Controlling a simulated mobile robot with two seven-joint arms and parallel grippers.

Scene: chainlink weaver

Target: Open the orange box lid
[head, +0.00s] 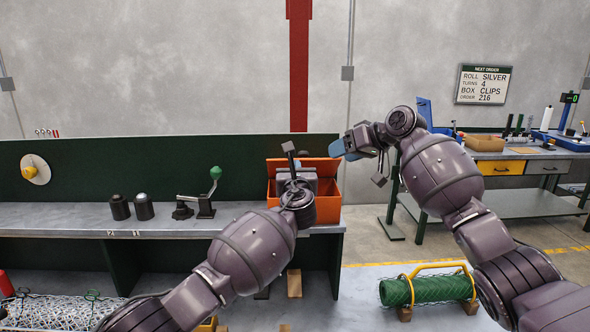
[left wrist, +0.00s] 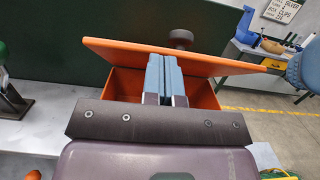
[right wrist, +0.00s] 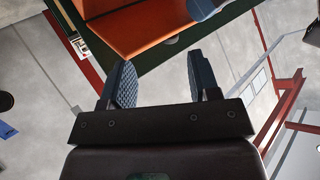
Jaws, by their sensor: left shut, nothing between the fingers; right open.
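The orange box (head: 328,205) stands at the right end of the grey bench. Its orange lid (head: 322,164) is raised and tilted. In the left wrist view the lid (left wrist: 120,53) slants above the box's open front (left wrist: 120,82). My left gripper (left wrist: 165,72) is shut and empty, its blue fingers at the lid's edge over the box opening; whether they touch it I cannot tell. My right gripper (head: 354,143) is open and empty, just right of the lid. Orange surfaces of the box (right wrist: 140,30) show beyond its fingers (right wrist: 158,82) in the right wrist view.
A green-knobbed lever press (head: 206,195) and two dark cylinders (head: 132,207) stand on the bench left of the box. A dark green panel (head: 120,165) rises behind. A green mesh roll (head: 425,289) lies low at right. An order sign (head: 484,84) hangs on the wall.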

